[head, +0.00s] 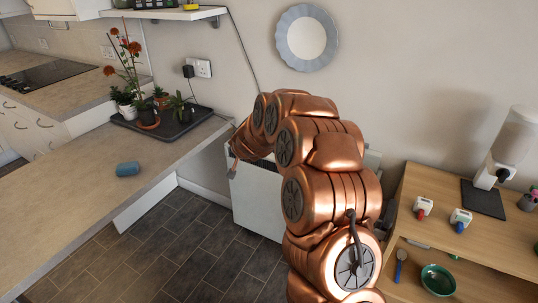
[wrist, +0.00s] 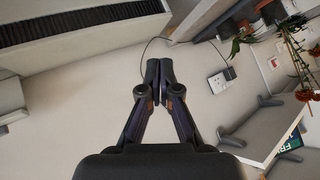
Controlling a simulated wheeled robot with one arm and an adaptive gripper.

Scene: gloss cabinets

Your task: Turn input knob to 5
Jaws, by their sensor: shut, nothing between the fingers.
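I cannot make out an input knob or its markings in either view. My gripper (wrist: 160,75) is shut and empty in the wrist view, its two dark fingertips together in front of a pale wall. In the head view my gripper (head: 232,171) is small and partly hidden by the copper arm, near the white heater (head: 258,200) and the end of the counter. A dark device with a yellow item beside it sits on the wall shelf (head: 170,14), cut off by the top edge.
A wooden table (head: 450,190) at right holds two small white items with red and blue parts. A green bowl (head: 438,279) stands lower. Dark floor is free between.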

